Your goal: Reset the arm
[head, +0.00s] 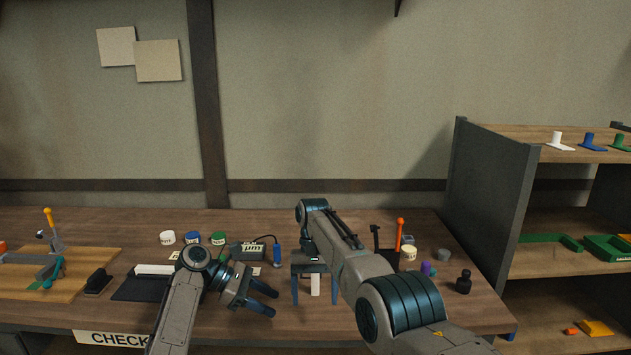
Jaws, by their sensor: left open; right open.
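My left arm comes in from the bottom left, and its gripper (266,300) is open over the bench, fingers pointing right and down. No object shows between its fingers. My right arm comes in from the bottom right and bends over the bench. Its gripper (315,300) is open, fingers pointing down. A small white piece (315,286) shows between these fingers; I cannot tell whether it touches them or lies on the bench behind. The two grippers are close side by side but apart.
The wooden bench (400,305) holds a board with a clamp (88,263), a black mat (135,290), several small pots, a grey meter (247,251), an orange-handled tool (399,235) and a black weight (464,281). A shelf unit (490,210) stands right.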

